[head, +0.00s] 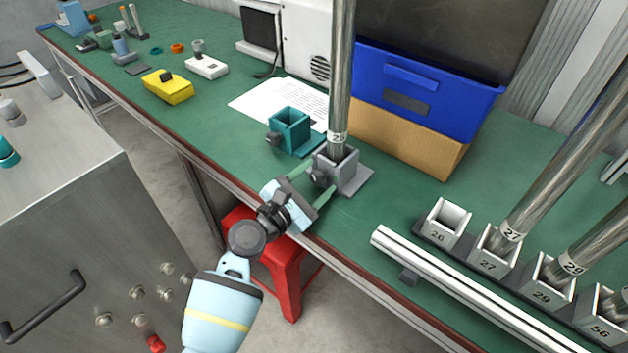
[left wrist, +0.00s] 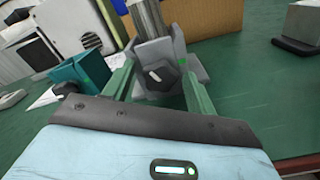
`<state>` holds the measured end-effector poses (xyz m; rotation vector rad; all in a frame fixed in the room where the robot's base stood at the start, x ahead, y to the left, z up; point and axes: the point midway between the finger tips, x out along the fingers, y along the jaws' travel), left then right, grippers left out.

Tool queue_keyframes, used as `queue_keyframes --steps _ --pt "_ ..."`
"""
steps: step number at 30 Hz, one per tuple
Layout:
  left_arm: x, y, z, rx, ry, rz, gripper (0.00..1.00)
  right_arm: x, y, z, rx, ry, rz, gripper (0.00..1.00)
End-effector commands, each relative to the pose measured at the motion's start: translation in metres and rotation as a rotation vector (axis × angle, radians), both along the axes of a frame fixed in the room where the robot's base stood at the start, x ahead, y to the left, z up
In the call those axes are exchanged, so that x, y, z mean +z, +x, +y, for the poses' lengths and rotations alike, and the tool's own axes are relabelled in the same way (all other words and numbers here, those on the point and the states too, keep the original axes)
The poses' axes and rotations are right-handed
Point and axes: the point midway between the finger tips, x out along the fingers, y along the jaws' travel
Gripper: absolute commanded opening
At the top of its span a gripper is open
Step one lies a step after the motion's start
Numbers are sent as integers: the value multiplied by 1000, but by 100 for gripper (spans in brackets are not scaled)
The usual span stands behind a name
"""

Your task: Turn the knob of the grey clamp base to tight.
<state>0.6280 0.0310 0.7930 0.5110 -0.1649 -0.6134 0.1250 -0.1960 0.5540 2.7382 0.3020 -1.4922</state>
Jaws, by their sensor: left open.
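The grey clamp base (head: 349,177) stands on the green bench and holds an upright metal tube (head: 342,75) labelled 26. Its dark knob (head: 319,177) faces my left gripper. In the left wrist view the knob (left wrist: 160,78) bears a white mark and sits between the fingers. My left gripper (head: 312,180) is open, its two green fingers on either side of the knob; I cannot tell whether they touch it. In the left wrist view the clamp base (left wrist: 157,50) shows a small green spot beside the knob. My right gripper is not in view.
A teal clamp base (head: 290,130) stands close behind and left. A blue bin (head: 425,85) on a cardboard box (head: 410,138) is at the back. A rack of numbered sockets (head: 470,240) with tubes and a white rail (head: 440,275) lie right. A red stool (head: 285,265) stands below.

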Motion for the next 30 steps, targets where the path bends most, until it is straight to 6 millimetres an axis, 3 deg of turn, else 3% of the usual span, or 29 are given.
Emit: queue_keyframes --steps 7,19,30 --pt "0 -9 7 1 -1 0 57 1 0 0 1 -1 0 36" --pt "0 -56 41 1 1 1 57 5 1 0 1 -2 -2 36" --pt "0 -63 46 0 0 0 57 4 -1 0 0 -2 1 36"
